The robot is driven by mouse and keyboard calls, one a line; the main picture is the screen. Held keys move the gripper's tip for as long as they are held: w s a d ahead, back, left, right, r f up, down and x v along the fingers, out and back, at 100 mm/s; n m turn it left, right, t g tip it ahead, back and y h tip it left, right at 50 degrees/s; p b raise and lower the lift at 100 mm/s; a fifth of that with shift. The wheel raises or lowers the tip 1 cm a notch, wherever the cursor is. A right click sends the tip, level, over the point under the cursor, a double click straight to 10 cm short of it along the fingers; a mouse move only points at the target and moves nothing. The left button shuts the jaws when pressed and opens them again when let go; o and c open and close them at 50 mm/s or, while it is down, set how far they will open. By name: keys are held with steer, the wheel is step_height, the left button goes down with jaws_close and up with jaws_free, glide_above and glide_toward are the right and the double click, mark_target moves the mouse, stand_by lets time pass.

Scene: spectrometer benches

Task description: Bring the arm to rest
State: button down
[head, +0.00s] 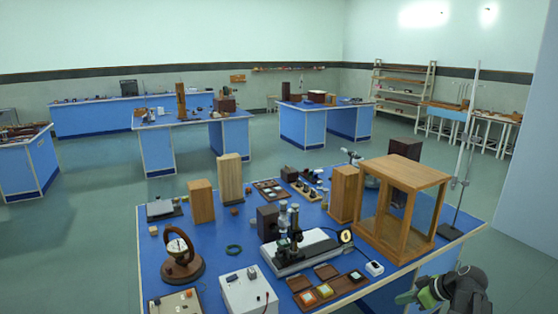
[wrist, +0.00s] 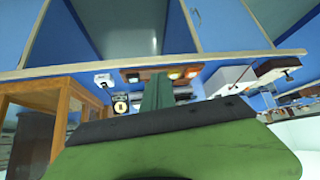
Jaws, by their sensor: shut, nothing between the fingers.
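My gripper (head: 408,298) shows low at the right of the head view, with green and dark parts, just off the near right edge of the blue bench (head: 217,255). In the wrist view my gripper (wrist: 157,92) is shut, with its green fingers together and nothing between them. The wrist picture is upside down, and the bench edge (wrist: 200,66) crosses it beyond the fingers. The fingers appear apart from the things on the bench.
A wooden-framed case (head: 400,208) stands at the bench's right, beside a tall metal stand (head: 466,150). Open floor (head: 510,270) lies right of the bench.

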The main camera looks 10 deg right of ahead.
steer(key=w+a+f+n+g, duration=0.1)
steer(key=w+a+n+g, duration=0.15)
steer(key=a, duration=1.15)
steer(key=w+a+f+n+g, duration=0.2)
steer(key=w+a, duration=0.2)
steer(key=a, duration=1)
steer(key=s+a+f+m+g+h, duration=0.15)
steer(key=s+a, duration=0.25)
steer(key=a, duration=0.6)
steer(key=s+d+m+h, duration=0.1)
steer(key=m, duration=0.2)
steer(key=s+d+m, duration=0.1)
steer(key=m, duration=0.2)
steer(key=s+d+f+m+h, duration=0.1)
steer(key=m, duration=0.2)
steer(key=shift+g+h, duration=0.35)
steer(key=shift+g, duration=0.05)
